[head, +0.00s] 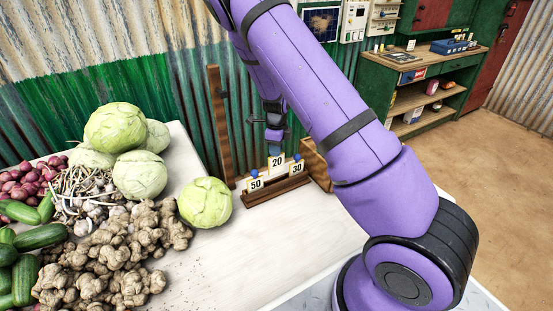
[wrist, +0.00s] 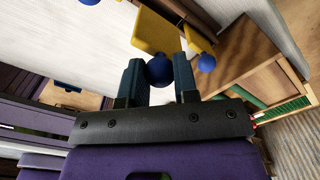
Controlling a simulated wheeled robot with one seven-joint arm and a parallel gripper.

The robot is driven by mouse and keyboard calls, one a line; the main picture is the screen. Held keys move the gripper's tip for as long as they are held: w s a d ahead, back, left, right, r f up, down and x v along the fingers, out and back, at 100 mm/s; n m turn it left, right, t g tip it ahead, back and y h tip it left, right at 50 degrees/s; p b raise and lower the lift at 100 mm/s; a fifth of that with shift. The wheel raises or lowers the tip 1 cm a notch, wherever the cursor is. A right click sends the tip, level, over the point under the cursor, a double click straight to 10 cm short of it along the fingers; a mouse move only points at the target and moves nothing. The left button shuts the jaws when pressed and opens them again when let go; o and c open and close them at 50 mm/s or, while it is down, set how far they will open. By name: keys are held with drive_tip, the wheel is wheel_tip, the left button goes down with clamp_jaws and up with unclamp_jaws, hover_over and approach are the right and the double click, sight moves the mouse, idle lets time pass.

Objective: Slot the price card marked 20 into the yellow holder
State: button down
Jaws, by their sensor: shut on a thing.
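The price card marked 20 (head: 277,161) is upright at the middle of a brown wooden rack, higher than the cards on either side. My gripper (head: 275,147) is directly above it, shut on its blue round knob, which shows between the fingers in the wrist view (wrist: 159,70). A yellow panel (wrist: 155,34) lies just beyond this knob; I cannot tell whether it is the card or the holder. No yellow holder can be made out in the head view. Whether the card's lower edge touches the rack (head: 276,188) is unclear.
Card 50 (head: 255,184) and card 30 (head: 297,168) stand close on either side. A wooden post (head: 219,125) and a wooden box (head: 317,165) flank the rack. A cabbage (head: 205,203) sits to the left. The white tabletop (head: 270,240) in front is clear.

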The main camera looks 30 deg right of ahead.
drive_tip(key=shift+r, duration=3.25)
